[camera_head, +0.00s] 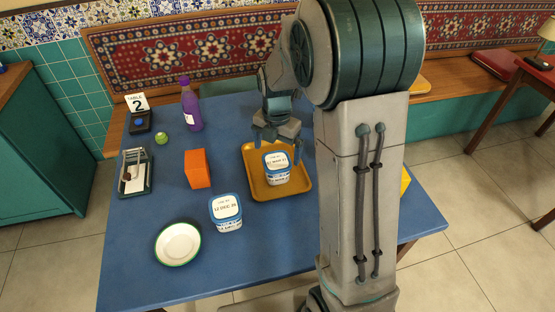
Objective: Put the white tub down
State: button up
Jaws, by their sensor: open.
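One white tub (277,168) with a blue rim and a printed lid stands upright on the yellow tray (258,188). A second, similar white tub (225,212) stands on the bare blue table, left of the tray. My gripper (277,143) is open, just above and behind the tub on the tray, with its fingers pointing down. It holds nothing that I can see. Whether a fingertip touches that tub's lid is too small to tell.
On the blue table (150,265) are an orange box (197,168), a white bowl (178,243), a purple bottle (191,106), a green fruit (161,138), a table-number sign (138,103) and a small grey holder (135,174).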

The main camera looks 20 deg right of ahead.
aim_at(277, 161)
notch_tip(277, 161, up, 4)
jog(key=shift+r, duration=0.1)
jog(key=shift+s+r+m, duration=0.2)
jog(key=shift+r+m, duration=0.1)
jog(key=shift+r, duration=0.15)
jog(key=s+r+m+t, duration=0.1)
jog(key=s+r+m, duration=0.1)
jog(key=s+m, duration=0.7)
jog(key=s+r+m+t, duration=0.1)
jog(key=s+r+m, duration=0.1)
jog(key=s+m, duration=0.8)
jog(key=shift+s+r+m, duration=0.15)
jog(key=shift+r+m, duration=0.1)
jog(key=shift+m, duration=3.45)
jog(key=shift+r, duration=0.1)
